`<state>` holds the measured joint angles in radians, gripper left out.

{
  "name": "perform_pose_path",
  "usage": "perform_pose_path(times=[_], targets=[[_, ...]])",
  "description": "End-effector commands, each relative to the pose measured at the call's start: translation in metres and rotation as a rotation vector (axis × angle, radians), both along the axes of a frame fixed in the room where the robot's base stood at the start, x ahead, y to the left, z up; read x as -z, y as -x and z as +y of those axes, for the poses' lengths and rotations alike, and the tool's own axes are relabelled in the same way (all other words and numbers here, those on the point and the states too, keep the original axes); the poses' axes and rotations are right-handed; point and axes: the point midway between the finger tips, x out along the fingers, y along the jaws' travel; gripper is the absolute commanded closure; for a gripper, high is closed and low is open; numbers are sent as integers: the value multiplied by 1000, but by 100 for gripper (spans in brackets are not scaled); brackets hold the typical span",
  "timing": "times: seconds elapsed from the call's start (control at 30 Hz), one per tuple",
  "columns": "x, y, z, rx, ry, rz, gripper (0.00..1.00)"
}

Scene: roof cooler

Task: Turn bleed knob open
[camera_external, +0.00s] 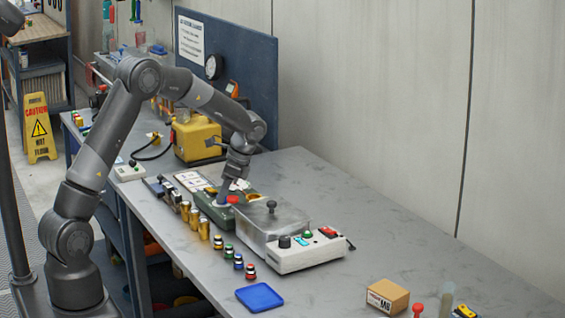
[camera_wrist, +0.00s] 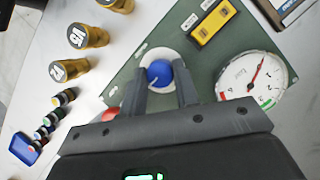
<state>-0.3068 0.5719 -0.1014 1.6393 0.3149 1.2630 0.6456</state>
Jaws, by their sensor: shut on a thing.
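A round blue knob (camera_wrist: 159,73) with a pale line on it sits on a white disc (camera_wrist: 150,57) on a green panel (camera_wrist: 118,87). My gripper (camera_wrist: 161,70) is shut on this knob in the wrist view, one finger on each side. In the external view my gripper (camera_external: 228,190) points down over the green panel (camera_external: 212,210), and the blue knob is hard to make out there. A red knob (camera_wrist: 110,114) shows partly beside my left finger. I cannot read which label belongs to the blue knob.
A gauge with a red needle (camera_wrist: 252,78) and a yellow block (camera_wrist: 212,22) are on the panel. Brass cylinders (camera_wrist: 88,37) stand beside it. A metal tank with a white control box (camera_external: 305,252) stands close by. The bench's right side is mostly clear.

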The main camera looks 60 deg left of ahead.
Motion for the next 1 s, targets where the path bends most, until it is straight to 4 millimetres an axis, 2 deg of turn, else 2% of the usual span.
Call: perform_pose_path(times=[0.4, 0.43, 0.6, 0.7, 1.0], targets=[[1, 1, 0, 5, 0, 3, 95], [1, 1, 0, 5, 0, 3, 69], [1, 1, 0, 5, 0, 2, 55], [0, 0, 0, 5, 0, 1, 50], [-6, -2, -1, 6, -1, -1, 50]])
